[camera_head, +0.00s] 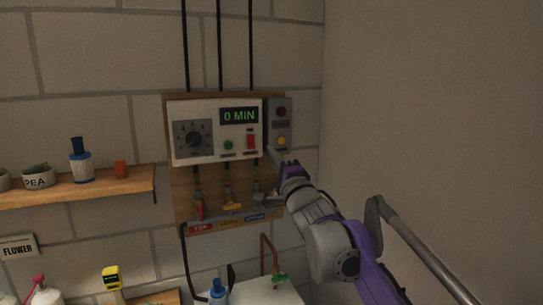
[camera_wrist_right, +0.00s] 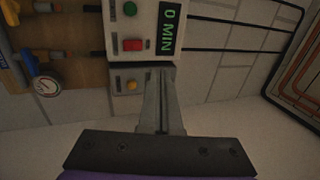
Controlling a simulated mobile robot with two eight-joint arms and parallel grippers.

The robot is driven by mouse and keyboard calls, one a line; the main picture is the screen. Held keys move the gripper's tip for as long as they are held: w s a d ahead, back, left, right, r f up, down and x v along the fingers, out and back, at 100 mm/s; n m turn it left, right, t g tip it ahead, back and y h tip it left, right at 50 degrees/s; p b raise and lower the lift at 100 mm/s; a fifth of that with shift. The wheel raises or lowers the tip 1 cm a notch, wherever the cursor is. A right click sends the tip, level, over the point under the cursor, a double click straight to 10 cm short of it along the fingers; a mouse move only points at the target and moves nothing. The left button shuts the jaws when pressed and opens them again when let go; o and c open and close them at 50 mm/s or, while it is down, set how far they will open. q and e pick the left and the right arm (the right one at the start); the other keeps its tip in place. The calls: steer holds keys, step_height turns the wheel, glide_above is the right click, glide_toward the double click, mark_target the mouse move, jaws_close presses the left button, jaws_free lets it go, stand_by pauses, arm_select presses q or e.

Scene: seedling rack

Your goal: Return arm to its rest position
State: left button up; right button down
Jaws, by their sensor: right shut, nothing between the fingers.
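My right gripper (camera_head: 275,155) reaches up from the lower right in the head view, with its tip just below and in front of the grey switch box (camera_head: 280,112). In the right wrist view the gripper (camera_wrist_right: 162,82) is shut and empty, its fingers pointing at the panel. Whether the fingertips touch the box I cannot tell. The white control panel (camera_head: 183,143) reads "0 MIN" and has a dial, a green button and a red switch. The yellow lamp or button on the grey box shows beside the fingers. My left gripper is not in view.
Below the panel are valves with red, yellow and blue labels on a wooden board (camera_head: 183,185). A shelf (camera_head: 130,184) with pots and a blue-capped bottle is at left. A grey rail (camera_head: 420,245) is at lower right, near my arm. The right wall (camera_head: 430,100) is bare.

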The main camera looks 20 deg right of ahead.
steer(key=s+a+f+n+g, duration=0.4)
steer(key=s+f, duration=0.7)
steer(key=f, duration=0.5)
steer(key=s+a+f+n+g, duration=0.4)
steer(key=s+f+n+g, duration=0.2)
steer(key=s+f, duration=0.5)
steer(key=s+a+f+n+g+y, duration=0.1)
steer(key=s+a+f+n+g, duration=0.3)
steer(key=s+f, duration=0.7)
step_height(320, 180, down, 10)
steer(key=n+g, duration=0.2)
steer(key=n, duration=0.2)
steer(key=shift+s+f+n, duration=0.2)
steer(key=shift+s+n, duration=0.05)
steer(key=shift+n, duration=0.05)
steer(key=c, duration=1.5)
jaws_free()
steer(key=shift+c, duration=0.2)
